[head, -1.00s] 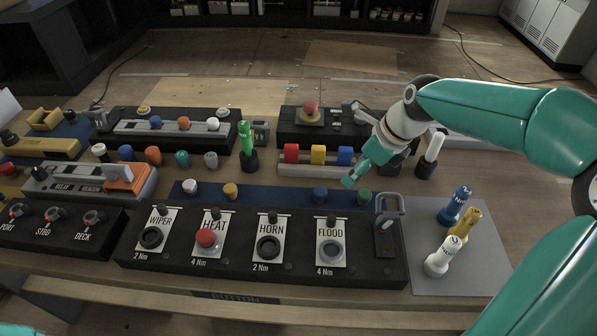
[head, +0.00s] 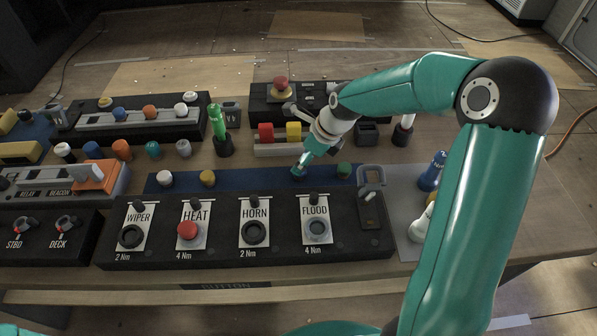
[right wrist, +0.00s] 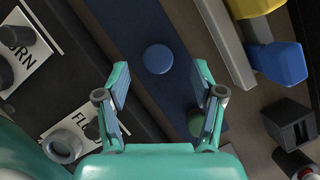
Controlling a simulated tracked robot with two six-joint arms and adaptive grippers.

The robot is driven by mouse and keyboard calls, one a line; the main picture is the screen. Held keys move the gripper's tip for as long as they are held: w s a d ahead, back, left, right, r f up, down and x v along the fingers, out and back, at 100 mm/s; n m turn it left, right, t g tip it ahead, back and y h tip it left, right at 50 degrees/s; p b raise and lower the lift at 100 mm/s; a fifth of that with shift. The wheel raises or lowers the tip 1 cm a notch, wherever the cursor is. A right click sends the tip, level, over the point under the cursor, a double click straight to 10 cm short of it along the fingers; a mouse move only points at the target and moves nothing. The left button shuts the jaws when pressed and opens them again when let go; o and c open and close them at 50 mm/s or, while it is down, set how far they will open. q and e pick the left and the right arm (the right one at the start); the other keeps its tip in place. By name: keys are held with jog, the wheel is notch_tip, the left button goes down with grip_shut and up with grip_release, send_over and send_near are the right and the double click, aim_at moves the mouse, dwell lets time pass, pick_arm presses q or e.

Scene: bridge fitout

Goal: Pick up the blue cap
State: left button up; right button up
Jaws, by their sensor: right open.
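The blue cap (right wrist: 158,58) is a small round cap on the dark blue strip (right wrist: 182,98). In the right wrist view it lies just beyond the fingertips, roughly centred between them, and nothing grips it. My right gripper (right wrist: 160,85) is open and empty, its two fingers spread apart. In the head view the right gripper (head: 302,167) points down over the strip and mostly hides the blue cap. A green cap (head: 344,171) sits to the right on the same strip. My left gripper is out of view.
Yellow (head: 207,178) and white (head: 165,178) caps sit farther left on the strip. The button panel (head: 275,248) runs along its front. Red (head: 266,132) and yellow (head: 293,132) blocks stand behind. A grey handle (head: 371,176) rises at right.

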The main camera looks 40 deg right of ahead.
jog(key=shift+p+x, duration=0.4)
jog(key=shift+x, duration=2.25)
jog(key=shift+s, duration=0.2)
jog(key=c, duration=1)
jog(key=shift+r, duration=0.1)
notch_tip(320, 180, up, 20)
jog(key=shift+f, duration=0.2)
